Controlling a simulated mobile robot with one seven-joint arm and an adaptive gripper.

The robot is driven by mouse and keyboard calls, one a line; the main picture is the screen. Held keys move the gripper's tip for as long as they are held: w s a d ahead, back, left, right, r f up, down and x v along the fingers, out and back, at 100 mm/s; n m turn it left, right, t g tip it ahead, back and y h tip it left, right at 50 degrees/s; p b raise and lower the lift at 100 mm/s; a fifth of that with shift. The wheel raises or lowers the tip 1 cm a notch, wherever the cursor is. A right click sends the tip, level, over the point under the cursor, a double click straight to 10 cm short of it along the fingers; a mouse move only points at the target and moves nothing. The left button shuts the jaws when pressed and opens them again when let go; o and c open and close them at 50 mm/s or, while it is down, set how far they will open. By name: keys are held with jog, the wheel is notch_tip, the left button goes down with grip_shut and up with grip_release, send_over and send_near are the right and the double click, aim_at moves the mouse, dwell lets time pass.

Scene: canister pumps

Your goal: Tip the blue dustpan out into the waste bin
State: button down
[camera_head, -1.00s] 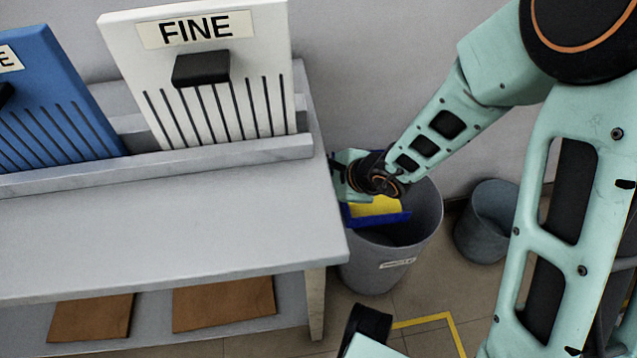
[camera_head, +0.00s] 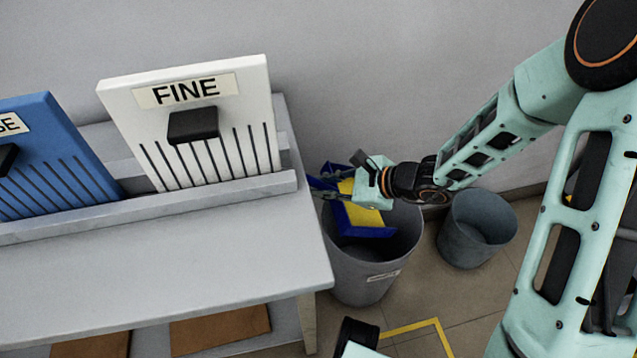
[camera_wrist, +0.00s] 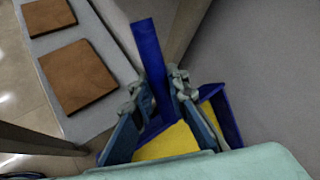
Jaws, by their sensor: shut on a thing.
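The blue dustpan (camera_head: 368,231) shows in the head view above the mouth of a grey bin (camera_head: 362,280) that bears a small label, too small to read. The dustpan is tilted and its inside shows yellow; I cannot tell whether that is its contents. My gripper (camera_head: 335,181) is at the dustpan's handle end, above the bin's left rim. In the wrist view my gripper (camera_wrist: 158,97) is shut on the blue handle (camera_wrist: 148,50), with the yellow inside (camera_wrist: 170,143) below the fingers. The dustpan partly hides the bin's inside.
A second, smaller grey bin (camera_head: 476,228) stands to the right near the wall. A grey table (camera_head: 180,265) with a white board (camera_head: 205,145) marked FINE and a blue board (camera_head: 55,165) lies close to the left. Brown squares (camera_wrist: 78,75) lie on its lower shelf.

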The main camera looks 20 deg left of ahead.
aim_at(337, 189)
jog(key=r+p, duration=0.1)
jog(key=w+d+r+y+p, duration=0.1)
jog(key=r+p, duration=0.1)
jog(key=d+r+m+g+y+p, duration=0.1)
jog(key=shift+w+r, duration=0.2)
jog(key=shift+w, duration=0.1)
jog(key=shift+w+d, duration=0.25)
jog(key=shift+d, duration=0.05)
jog(key=w+d+r+m+g+y+b, duration=0.1)
jog(key=w+d+r+m+y+b, duration=0.1)
jog(key=w+d+y, duration=0.4)
jog(key=shift+w+d+r+m+y, duration=0.3)
jog(key=shift+w+d+r+m, duration=0.25)
jog(key=shift+d+r+m, duration=0.85)
jog(key=shift+d+f+n, duration=0.25)
jog(key=shift+d+n, duration=0.15)
jog(key=shift+d, duration=0.1)
